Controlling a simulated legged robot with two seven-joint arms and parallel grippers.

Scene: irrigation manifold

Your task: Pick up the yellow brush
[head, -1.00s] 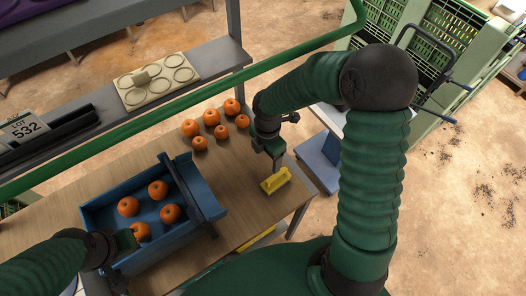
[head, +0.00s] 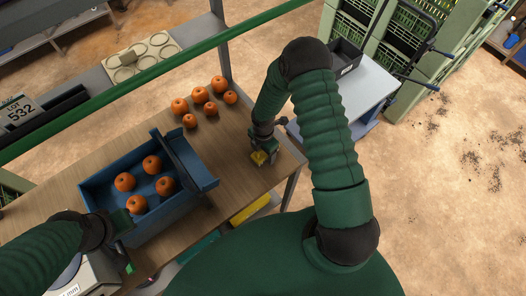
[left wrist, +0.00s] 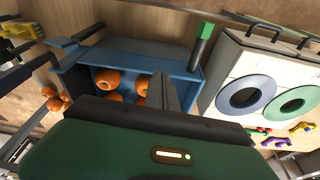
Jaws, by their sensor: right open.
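The yellow brush (head: 259,158) lies on the wooden table near its right end in the head view. My right gripper (head: 262,153) is open right over it, with its fingers down at the brush and partly hiding it. I cannot tell whether the fingers touch it. My left gripper (head: 116,226) is at the lower left of the blue crate, and its fingers are mostly hidden. Something yellow shows at the far left of the left wrist view, too cut off to name surely.
The blue crate (head: 205,190) holds several orange fruits. More orange fruits (head: 198,95) stand on the table behind the brush. A grey shelf with a tray of round wells (head: 143,57) is at the back. A white cart (head: 362,90) stands to the right.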

